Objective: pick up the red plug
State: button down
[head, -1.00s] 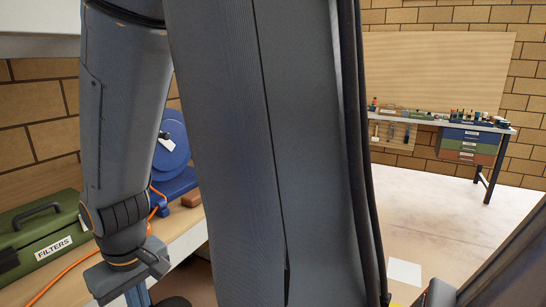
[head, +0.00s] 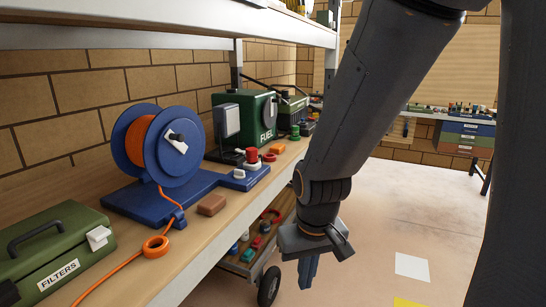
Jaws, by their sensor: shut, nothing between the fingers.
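A red piece with a rounded top (head: 252,155) stands upright in a pale base on a small blue block (head: 243,177) on the workbench, right of the cable reel. It looks like the red plug, but it is too small to be sure. My gripper (head: 308,272) hangs pointing down in the middle of the head view, beyond the bench's front edge. It is right of and lower in the picture than the red piece, clearly apart from it. Its blue fingers are shut and empty.
Floor to the right is open.

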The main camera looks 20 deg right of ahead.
aim_at(253, 156)
jog(key=z, duration=0.2)
jog(key=i, duration=0.55)
jog(key=z, duration=0.55)
jog(key=i, duration=1.2)
jog(key=z, duration=0.05)
